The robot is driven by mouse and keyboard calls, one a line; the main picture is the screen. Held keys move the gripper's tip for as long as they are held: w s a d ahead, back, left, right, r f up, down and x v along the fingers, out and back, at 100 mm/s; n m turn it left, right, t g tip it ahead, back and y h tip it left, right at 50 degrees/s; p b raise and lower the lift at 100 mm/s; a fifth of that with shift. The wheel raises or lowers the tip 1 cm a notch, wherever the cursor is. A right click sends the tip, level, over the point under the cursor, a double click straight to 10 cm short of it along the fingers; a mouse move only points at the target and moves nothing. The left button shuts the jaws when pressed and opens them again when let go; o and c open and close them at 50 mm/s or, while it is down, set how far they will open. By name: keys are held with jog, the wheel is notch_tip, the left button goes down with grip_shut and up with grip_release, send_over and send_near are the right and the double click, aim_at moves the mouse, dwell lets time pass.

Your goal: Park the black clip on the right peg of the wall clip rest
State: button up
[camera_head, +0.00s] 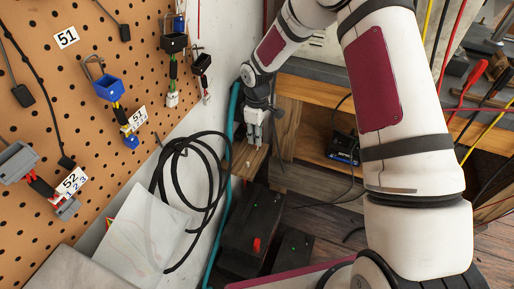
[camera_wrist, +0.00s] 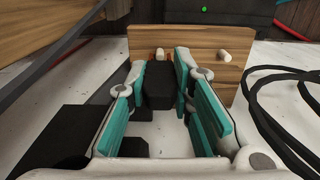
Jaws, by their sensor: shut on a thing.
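My gripper (camera_wrist: 160,78) has teal pads and is shut on the black clip (camera_wrist: 158,92), which sits between its fingertips in the wrist view. The wooden wall clip rest (camera_wrist: 195,42) stands just beyond, with two pale pegs. The picture-left peg (camera_wrist: 160,54) shows just above the clip. The picture-right peg (camera_wrist: 223,57) is bare and lies to the right of the fingers. Whether the clip touches the rest cannot be told. In the head view my gripper (camera_head: 255,130) hangs by the white wall above the wooden rest (camera_head: 246,160); the clip is not clear there.
A coiled black cable (camera_head: 157,180) hangs on the wall beside the rest, and shows at right in the wrist view (camera_wrist: 262,112). A teal hose (camera_head: 232,110) runs down close by. Dark boxes (camera_head: 252,215) stand below. A pegboard (camera_head: 60,110) with clips is at left.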

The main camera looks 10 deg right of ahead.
jog(key=shift+f, duration=0.55)
jog(key=o, duration=0.9)
jog(key=shift+r+p, duration=2.25)
jog(key=shift+r, duration=2)
